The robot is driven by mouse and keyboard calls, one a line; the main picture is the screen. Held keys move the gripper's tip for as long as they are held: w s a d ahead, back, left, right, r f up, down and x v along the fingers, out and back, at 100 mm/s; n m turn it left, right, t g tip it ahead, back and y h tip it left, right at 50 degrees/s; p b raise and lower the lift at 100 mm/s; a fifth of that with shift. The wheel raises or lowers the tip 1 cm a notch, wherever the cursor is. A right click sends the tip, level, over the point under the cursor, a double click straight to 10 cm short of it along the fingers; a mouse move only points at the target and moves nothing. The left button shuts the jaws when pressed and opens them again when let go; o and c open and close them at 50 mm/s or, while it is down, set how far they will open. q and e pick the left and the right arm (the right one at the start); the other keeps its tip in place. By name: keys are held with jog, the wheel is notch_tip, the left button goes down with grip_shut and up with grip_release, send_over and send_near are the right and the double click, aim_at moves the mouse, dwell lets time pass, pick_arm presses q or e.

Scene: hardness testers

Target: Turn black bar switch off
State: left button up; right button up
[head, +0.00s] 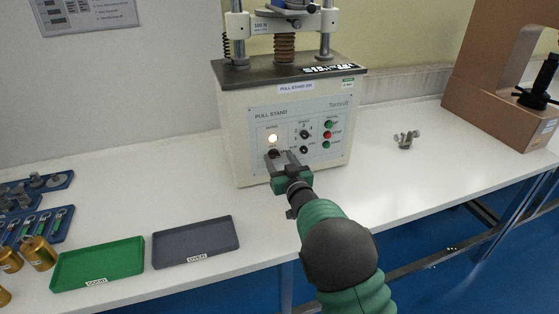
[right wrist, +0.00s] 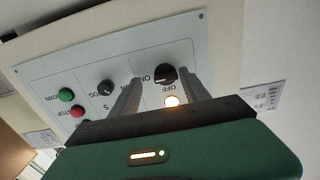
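The pull stand (head: 240,130) stands on the white bench with its control panel facing me. The black bar switch (head: 272,153) is at the panel's lower left, partly covered by my gripper. Its lamp (head: 272,138) glows above it. In the right wrist view the picture is turned over; the switch (right wrist: 165,73) sits between ON and OFF labels, beside the lit lamp (right wrist: 172,101). My right gripper (head: 284,155) is at the panel. Its fingers (right wrist: 158,76) are apart, with the switch between their tips, nearer one finger; I cannot tell whether they touch. My left gripper is out of view.
Other black knobs (head: 305,134) and green and red buttons (head: 327,135) are to the right. A green tray (head: 98,265) and a grey tray (head: 196,243) lie front left. A small metal part (head: 406,140) lies on the right. The bench around it is clear.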

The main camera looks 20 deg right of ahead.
jog(key=shift+a+r, duration=0.1)
jog(key=shift+a, duration=0.55)
jog(key=c, duration=0.7)
jog(key=shift+d, duration=0.1)
grip_shut()
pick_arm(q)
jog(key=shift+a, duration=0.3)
pick_arm(e)
jog(key=shift+d, duration=0.15)
